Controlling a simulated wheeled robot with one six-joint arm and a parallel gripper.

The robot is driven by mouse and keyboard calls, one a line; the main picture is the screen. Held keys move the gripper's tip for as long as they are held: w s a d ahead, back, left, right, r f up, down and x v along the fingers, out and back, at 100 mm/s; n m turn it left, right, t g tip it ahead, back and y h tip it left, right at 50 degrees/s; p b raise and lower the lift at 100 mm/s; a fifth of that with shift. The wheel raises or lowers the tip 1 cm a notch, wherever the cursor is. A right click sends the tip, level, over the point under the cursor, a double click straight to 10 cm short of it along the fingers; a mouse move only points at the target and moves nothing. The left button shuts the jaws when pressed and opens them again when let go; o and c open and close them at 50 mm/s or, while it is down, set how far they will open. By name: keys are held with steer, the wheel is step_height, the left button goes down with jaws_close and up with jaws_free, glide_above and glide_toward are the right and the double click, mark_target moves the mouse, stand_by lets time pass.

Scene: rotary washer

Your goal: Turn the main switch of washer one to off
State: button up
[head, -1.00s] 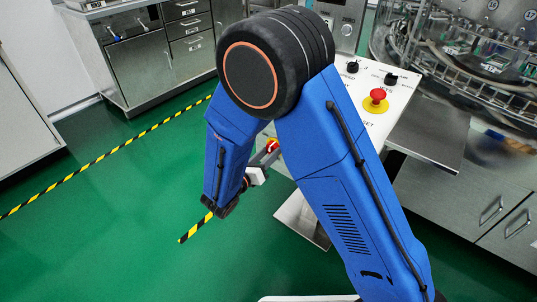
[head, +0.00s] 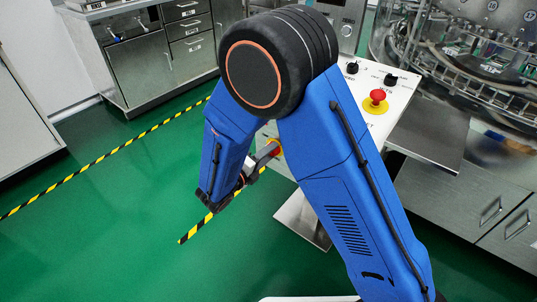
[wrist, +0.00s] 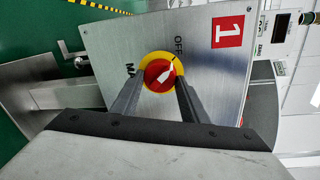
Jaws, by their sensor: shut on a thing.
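The main switch is a red rotary knob (wrist: 153,73) on a yellow disc, on a grey metal panel (wrist: 215,75) with a red label "1" (wrist: 228,31). The words "OFF" and part of "MAIN" show beside it. The knob's white pointer is tilted towards the upper right, roughly to the OFF side in the wrist view. My gripper (wrist: 158,84) has one finger on each side of the knob and is shut on it. In the head view the knob (head: 276,148) shows small at my gripper (head: 271,151), partly hidden by my arm.
The sloped control panel (head: 400,100) above carries black knobs and a red emergency button (head: 377,97). A steel washer (head: 480,60) stands at the right, steel cabinets (head: 145,65) at the back left. Green floor at the left is free.

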steer(key=shift+n, duration=0.5)
steer(key=o, duration=1.1)
steer(key=shift+c, duration=0.2)
steer(key=shift+a, duration=0.1)
steer(key=v, duration=1.7)
steer(key=shift+s, duration=0.15)
steer(key=shift+a+f, duration=0.1)
